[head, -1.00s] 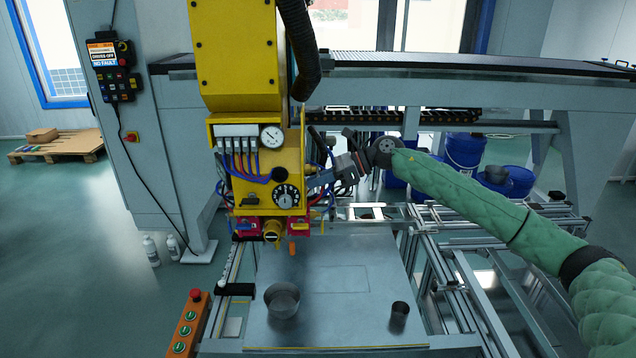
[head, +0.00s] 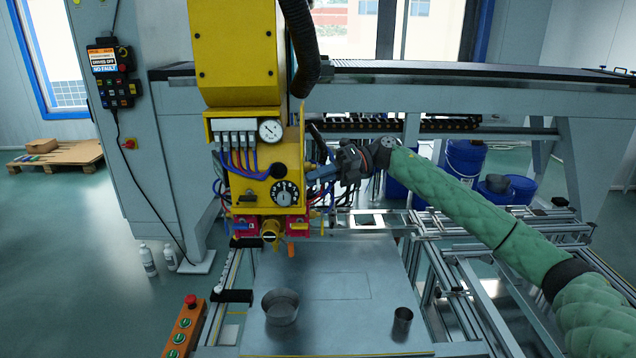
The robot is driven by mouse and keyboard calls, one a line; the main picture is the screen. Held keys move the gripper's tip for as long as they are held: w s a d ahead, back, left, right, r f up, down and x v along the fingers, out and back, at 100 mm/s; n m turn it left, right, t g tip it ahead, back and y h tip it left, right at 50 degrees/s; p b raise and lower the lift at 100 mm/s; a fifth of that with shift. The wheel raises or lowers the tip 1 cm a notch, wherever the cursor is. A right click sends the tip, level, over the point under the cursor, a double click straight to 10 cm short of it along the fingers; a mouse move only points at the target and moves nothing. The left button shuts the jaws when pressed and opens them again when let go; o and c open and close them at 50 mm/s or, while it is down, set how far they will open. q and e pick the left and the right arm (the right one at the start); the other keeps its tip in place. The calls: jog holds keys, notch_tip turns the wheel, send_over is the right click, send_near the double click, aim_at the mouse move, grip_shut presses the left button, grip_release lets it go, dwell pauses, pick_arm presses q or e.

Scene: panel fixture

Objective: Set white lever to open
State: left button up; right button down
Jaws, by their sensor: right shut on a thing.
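The yellow panel fixture (head: 293,148) hangs at the centre, with a round gauge (head: 270,130) and a dial (head: 285,193) on its front. My right gripper (head: 312,175) reaches in from the right and is at the panel's right edge, beside the dial. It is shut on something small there. I cannot make out a white lever; the fingers and hoses cover that edge. A small orange handle (head: 291,250) hangs below the panel. My left gripper is not in view.
Blue hoses (head: 240,160) run over the panel front, and a thick black hose (head: 303,45) hangs above. An orange button box (head: 184,328) stands at lower left.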

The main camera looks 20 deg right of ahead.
jog(key=shift+s+r+m+y, duration=0.1)
jog(key=shift+r+m+y, duration=0.1)
jog(key=shift+m, duration=0.35)
jog(key=shift+r+m+y, duration=0.15)
jog(key=shift+m+y, duration=0.05)
jog(key=shift+m, duration=0.35)
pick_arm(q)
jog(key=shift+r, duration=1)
pick_arm(e)
jog(key=shift+r+m+g+y, duration=0.15)
jog(key=shift+r+m+y, duration=0.15)
jog(key=shift+m, duration=0.45)
jog(key=shift+r+m+g+y, duration=0.15)
jog(key=shift+m+y, duration=0.25)
jog(key=shift+m, duration=0.35)
jog(key=c, duration=1.4)
grip_release()
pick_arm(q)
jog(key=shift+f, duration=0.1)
